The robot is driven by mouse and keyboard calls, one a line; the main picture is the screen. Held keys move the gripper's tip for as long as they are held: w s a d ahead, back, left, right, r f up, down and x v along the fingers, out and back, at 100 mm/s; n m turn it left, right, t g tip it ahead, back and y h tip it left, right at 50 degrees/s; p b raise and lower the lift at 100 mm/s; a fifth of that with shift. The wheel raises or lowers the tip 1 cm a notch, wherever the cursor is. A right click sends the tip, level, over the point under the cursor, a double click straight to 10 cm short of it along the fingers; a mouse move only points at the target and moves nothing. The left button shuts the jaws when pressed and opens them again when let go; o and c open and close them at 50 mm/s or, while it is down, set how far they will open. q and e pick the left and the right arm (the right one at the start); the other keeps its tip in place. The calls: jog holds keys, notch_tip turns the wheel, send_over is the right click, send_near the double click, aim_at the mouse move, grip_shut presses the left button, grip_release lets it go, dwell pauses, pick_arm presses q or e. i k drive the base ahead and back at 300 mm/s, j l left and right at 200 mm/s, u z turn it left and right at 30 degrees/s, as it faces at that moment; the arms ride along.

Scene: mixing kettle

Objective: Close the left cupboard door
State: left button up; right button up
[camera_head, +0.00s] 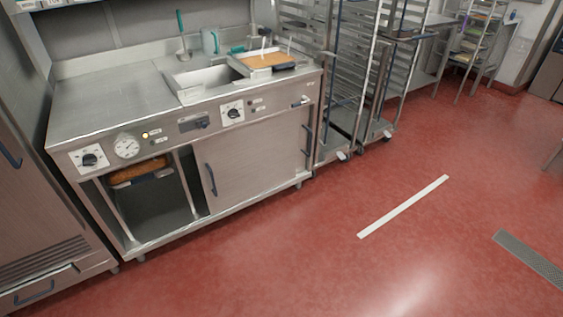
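The steel cupboard under the worktop stands at the left of the head view. Its left part is an open bay (160,208), with a tray of orange-brown food (140,170) near the top inside. A flat steel door panel (250,160) covers the right part of the front. A dark vertical handle (211,180) sits near the panel's left edge, beside the opening. Another dark handle (307,140) sits near its right edge. I cannot tell whether one panel or two overlapping ones stand there. Neither of my grippers is in view.
Above the doors are a gauge (126,147) and knobs. A basin (205,80) and an orange-filled tray (264,60) are on the worktop (115,100). A steel cabinet (35,200) stands left, wheeled racks (345,75) right. The red floor (290,245) in front is clear.

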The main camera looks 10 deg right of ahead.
aim_at(237, 165)
jog(key=i+u, duration=0.1)
jog(key=u, duration=0.25)
jog(key=l+u, duration=0.15)
jog(key=u, duration=0.15)
jog(key=i+l+u, duration=0.1)
jog(key=u, duration=0.25)
jog(key=i+l+u, duration=0.3)
jog(key=l, duration=0.35)
jog(key=l+u, duration=0.3)
jog(key=l, duration=0.4)
jog(key=i+l+u, duration=0.1)
jog(key=l+u, duration=0.15)
jog(key=l, duration=1.6)
jog(key=i+l+u, duration=0.1)
jog(key=l, duration=1)
